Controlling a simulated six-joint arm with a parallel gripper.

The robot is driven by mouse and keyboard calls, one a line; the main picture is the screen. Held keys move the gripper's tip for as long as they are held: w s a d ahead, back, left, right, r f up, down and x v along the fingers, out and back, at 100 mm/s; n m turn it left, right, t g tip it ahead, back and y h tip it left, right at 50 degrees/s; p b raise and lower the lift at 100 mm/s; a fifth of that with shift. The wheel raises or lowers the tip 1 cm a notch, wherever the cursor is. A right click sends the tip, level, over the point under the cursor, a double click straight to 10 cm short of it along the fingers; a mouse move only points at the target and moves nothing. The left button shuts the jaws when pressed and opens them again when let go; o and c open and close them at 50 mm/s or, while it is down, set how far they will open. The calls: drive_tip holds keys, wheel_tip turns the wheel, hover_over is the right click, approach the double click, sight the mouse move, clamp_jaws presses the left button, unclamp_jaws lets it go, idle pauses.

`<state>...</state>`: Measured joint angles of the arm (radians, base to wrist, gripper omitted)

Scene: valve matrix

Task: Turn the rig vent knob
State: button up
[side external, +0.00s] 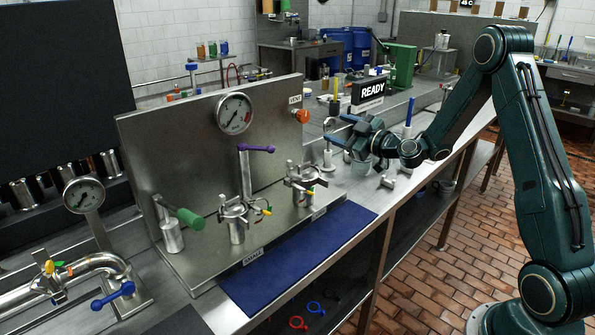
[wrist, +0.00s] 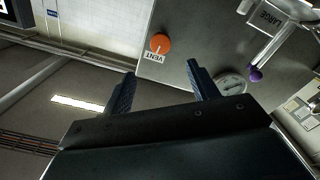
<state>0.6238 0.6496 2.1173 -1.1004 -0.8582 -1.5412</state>
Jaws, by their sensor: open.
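The vent knob (side external: 302,116) is a round orange knob near the upper right of the upright steel panel (side external: 200,150), below a small VENT label. In the wrist view the orange knob (wrist: 160,43) lies ahead of and between the fingers, with the VENT label (wrist: 153,57) beside it. My gripper (side external: 338,127) is to the right of the knob in the side view, apart from it. Its two dark ridged fingers also show in the wrist view (wrist: 160,85), spread wide with nothing between them.
A round gauge (side external: 234,113), a purple-handled lever (side external: 256,149) and a green-handled lever (side external: 188,218) are on the panel. Steel clamped fittings (side external: 237,225) stand at its foot before a blue mat (side external: 300,255). A READY sign (side external: 372,91) stands behind my gripper.

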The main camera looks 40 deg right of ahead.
sight(306, 117)
drive_tip(key=shift+w, duration=6.85)
drive_tip(key=shift+c, duration=0.5)
drive_tip(key=c, duration=0.9)
